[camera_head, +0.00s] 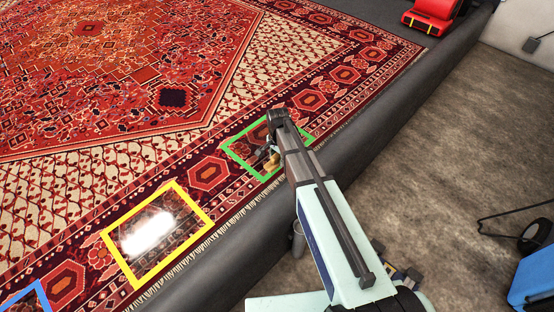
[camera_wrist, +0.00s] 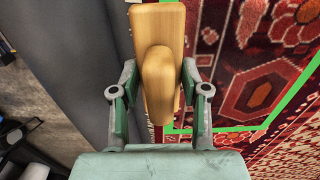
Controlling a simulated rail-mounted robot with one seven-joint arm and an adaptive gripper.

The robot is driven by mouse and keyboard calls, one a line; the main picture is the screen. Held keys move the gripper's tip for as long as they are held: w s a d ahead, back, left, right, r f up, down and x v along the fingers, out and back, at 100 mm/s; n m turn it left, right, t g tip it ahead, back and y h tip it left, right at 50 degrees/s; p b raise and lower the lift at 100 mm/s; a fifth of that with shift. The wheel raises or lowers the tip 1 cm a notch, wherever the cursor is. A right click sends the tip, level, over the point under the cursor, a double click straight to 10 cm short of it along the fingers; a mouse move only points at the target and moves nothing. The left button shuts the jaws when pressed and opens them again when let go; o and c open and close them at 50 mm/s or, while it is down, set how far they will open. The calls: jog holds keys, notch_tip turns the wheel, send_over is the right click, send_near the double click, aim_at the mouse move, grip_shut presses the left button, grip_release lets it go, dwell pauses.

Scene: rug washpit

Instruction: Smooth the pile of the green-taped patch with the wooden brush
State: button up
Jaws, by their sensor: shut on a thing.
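The wooden brush (camera_wrist: 158,25) is pale wood with a raised rounded grip. My gripper (camera_wrist: 160,85) is shut on this grip, one finger on each side. In the head view the brush (camera_head: 272,163) is a small tan shape beside my gripper (camera_head: 266,154), largely hidden by my arm. The green-taped patch (camera_head: 235,151) is a tape frame on the rug's border, and my arm covers part of it. In the wrist view the green tape (camera_wrist: 235,128) runs right of the brush. The brush's bristles are hidden, so contact with the pile cannot be told.
The patterned rug (camera_head: 70,120) lies on a raised dark platform (camera_head: 395,125). A yellow-taped patch (camera_head: 122,262) with a shiny area and a blue-taped patch (camera_head: 42,296) lie lower left. A red machine (camera_head: 432,14) stands far right. A blue object (camera_head: 533,280) stands on the floor.

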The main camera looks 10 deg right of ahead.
jog(key=shift+r+p, duration=0.65)
jog(key=shift+r, duration=0.65)
jog(key=shift+w+d+r, duration=0.1)
jog(key=shift+d+r, duration=0.05)
jog(key=shift+d, duration=0.05)
jog(key=w+d+r, duration=0.2)
jog(key=w+r, duration=0.1)
jog(key=r, duration=0.4)
jog(key=w+d+r, duration=0.2)
jog(key=d+r, duration=0.1)
jog(key=r, duration=0.3)
jog(key=s+d+r+n, duration=0.2)
jog(key=d+r+n, duration=0.2)
jog(key=r+n, duration=0.5)
notch_tip(320, 180, up, 5)
jog(key=shift+s+f+n+p, duration=0.2)
jog(key=shift+n+p, duration=0.1)
jog(key=shift+n, duration=0.1)
